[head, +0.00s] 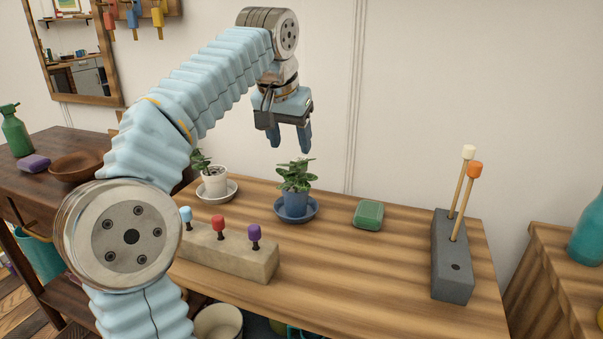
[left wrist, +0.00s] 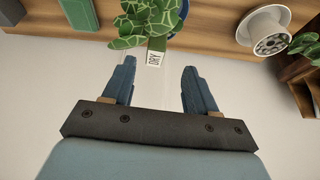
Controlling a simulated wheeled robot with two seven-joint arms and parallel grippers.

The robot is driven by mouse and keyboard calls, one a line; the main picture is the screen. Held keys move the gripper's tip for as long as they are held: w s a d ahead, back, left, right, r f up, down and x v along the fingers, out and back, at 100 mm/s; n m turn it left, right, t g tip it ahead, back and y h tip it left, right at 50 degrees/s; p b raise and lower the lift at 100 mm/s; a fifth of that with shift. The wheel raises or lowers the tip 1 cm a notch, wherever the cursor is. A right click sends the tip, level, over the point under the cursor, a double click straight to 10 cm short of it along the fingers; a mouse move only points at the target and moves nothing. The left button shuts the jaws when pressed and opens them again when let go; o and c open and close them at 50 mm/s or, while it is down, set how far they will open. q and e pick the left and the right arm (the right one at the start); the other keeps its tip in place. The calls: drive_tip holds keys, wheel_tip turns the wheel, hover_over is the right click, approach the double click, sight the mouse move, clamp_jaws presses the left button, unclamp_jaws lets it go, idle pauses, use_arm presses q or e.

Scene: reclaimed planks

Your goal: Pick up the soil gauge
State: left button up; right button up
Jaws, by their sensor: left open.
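A small white label reading "DRY" (left wrist: 154,59), which looks like part of the soil gauge, shows by the leaves in the left wrist view; the rest of the gauge is hard to make out. I cannot pick the gauge out in the head view. The leafy plant (head: 295,175) stands in a blue pot (head: 295,204) on a blue saucer (head: 312,217). My left gripper (head: 289,143) is open and empty, above the plant with fingers pointing down. In the left wrist view, its fingers (left wrist: 159,70) are spread on either side of the label. My right gripper is out of view.
A block with colored pegs (head: 230,259) lies in front. A grey holder (head: 450,265) with two upright sticks stands at right. Bare tabletop (head: 350,270) lies between.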

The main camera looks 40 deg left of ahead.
sight(298, 160)
use_arm(q)
drive_tip(key=x, duration=0.2)
drive_tip(key=b+x, duration=0.1)
drive_tip(key=x, duration=0.5)
drive_tip(key=shift+w+d+r, duration=0.1)
drive_tip(key=shift+w+d, duration=0.15)
clamp_jaws()
drive_tip(key=shift+r, duration=0.1)
wheel_tip(298, 160, up, 18)
drive_tip(key=p, duration=0.6)
